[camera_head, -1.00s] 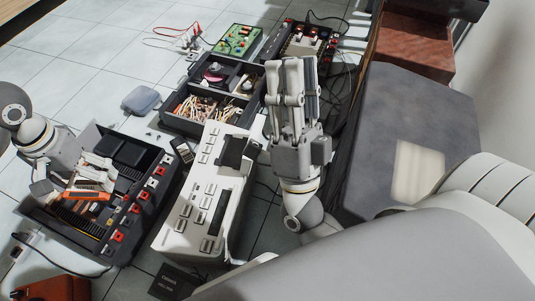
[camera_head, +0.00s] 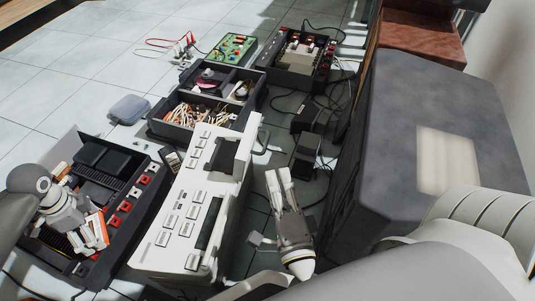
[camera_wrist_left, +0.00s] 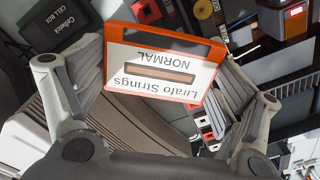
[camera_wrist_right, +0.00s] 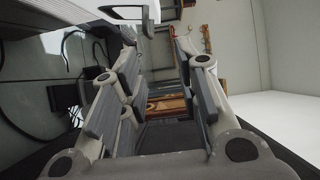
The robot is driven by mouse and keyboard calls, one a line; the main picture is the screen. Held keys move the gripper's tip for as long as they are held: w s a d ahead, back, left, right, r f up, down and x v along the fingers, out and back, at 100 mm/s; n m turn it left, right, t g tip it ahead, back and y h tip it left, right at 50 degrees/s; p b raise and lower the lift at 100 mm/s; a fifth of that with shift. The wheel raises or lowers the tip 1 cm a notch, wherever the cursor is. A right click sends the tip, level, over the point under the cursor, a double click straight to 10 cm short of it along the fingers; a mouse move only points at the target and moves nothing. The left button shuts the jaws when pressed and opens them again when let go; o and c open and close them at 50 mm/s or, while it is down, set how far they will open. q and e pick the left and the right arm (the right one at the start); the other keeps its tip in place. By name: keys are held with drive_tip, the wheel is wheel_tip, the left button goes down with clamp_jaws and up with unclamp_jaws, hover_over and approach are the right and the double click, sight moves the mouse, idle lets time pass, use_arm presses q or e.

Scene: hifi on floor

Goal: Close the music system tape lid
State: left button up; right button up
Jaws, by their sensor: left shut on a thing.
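The white music system (camera_head: 178,225) lies in the middle with rows of buttons on its top. A dark tape part (camera_head: 222,156) shows near its far end; I cannot tell how far its lid is raised. My left gripper (camera_head: 92,230) is over the black unit at the left and is shut on an orange-and-white cassette (camera_head: 98,226). The cassette fills the middle of the left wrist view (camera_wrist_left: 165,62), its label reading "Lirafo Strings NORMAL" upside down. My right gripper (camera_head: 279,180) is to the right of the white system, apart from it. Its fingers stand apart and empty in the right wrist view (camera_wrist_right: 160,75).
The black unit (camera_head: 140,212) with red and white buttons lies left of the system. A black compartment tray (camera_head: 180,126) with cables stands beyond it. A large grey box (camera_head: 410,130) closes off the right side. Loose cables and small black boxes (camera_head: 307,150) lie on the floor between.

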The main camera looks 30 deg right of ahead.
drive_tip(key=f+x, duration=0.1)
drive_tip(key=x, duration=1)
drive_tip(key=shift+w+f+b, duration=0.35)
drive_tip(key=shift+w, duration=0.05)
drive_tip(key=shift+a, duration=0.1)
drive_tip(key=shift+c, duration=0.5)
clamp_jaws()
